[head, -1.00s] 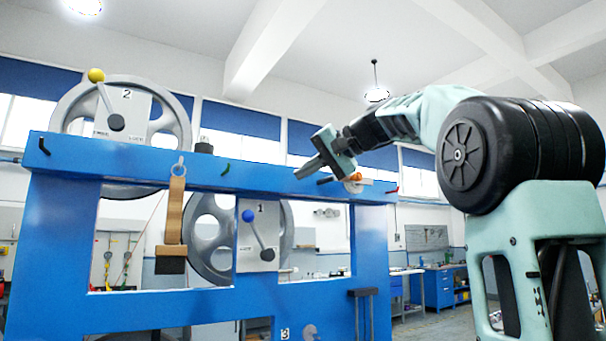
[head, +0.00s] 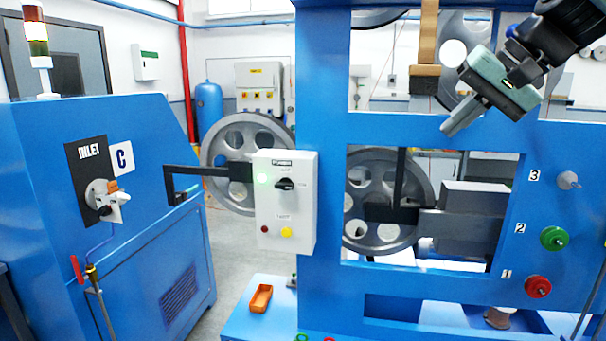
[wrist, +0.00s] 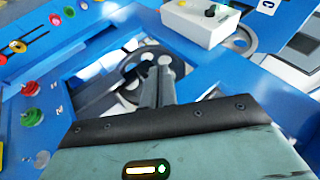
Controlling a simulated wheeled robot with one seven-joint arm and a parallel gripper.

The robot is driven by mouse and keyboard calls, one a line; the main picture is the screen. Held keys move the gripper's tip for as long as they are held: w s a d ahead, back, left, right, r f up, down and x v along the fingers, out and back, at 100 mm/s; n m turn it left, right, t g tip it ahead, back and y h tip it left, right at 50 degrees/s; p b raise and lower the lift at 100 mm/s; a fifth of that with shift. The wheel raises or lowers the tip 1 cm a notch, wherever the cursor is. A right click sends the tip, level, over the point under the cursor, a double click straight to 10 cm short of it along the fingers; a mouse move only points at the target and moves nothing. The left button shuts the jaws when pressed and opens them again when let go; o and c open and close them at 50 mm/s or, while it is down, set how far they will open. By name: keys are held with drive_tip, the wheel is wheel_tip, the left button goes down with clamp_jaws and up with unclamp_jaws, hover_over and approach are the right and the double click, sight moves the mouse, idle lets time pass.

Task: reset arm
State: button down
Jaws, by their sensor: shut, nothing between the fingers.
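My gripper (head: 447,128) shows at the upper right of the head view, pointing down and to the left in front of the blue frame (head: 420,310). Its fingers are together and hold nothing. In the wrist view the closed fingers (wrist: 158,72) point over an opening in the frame, with a grey pulley wheel (wrist: 130,85) behind them. In the head view no contact with the frame can be made out. A grey wheel (head: 362,225) stands behind the frame's opening. Part of my arm (head: 560,28) enters from the top right corner.
A white control box (head: 284,215) with a lit green lamp sits on the frame's left post. Numbered knobs, green (head: 553,238) and red (head: 538,287), stick out at right. A blue cabinet (head: 150,190) stands at left. An orange tray (head: 261,298) lies on the base ledge.

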drive_tip(key=s+a+f+n+g+h, duration=0.1)
drive_tip(key=s+a+f+n+g, duration=0.15)
drive_tip(key=s+a+f, duration=0.55)
drive_tip(key=s+a+f+n+g+h, duration=0.1)
drive_tip(key=s+a+f+n+g, duration=0.2)
drive_tip(key=s+f, duration=0.5)
drive_tip(key=s+a+f+n+h, duration=0.1)
drive_tip(key=s+f+n, duration=0.4)
drive_tip(key=s+f, duration=0.6)
drive_tip(key=shift+s+f+n+h+b, duration=0.4)
drive_tip(key=shift+f+h, duration=0.1)
drive_tip(key=shift+h, duration=0.4)
drive_tip(key=shift+g, duration=0.25)
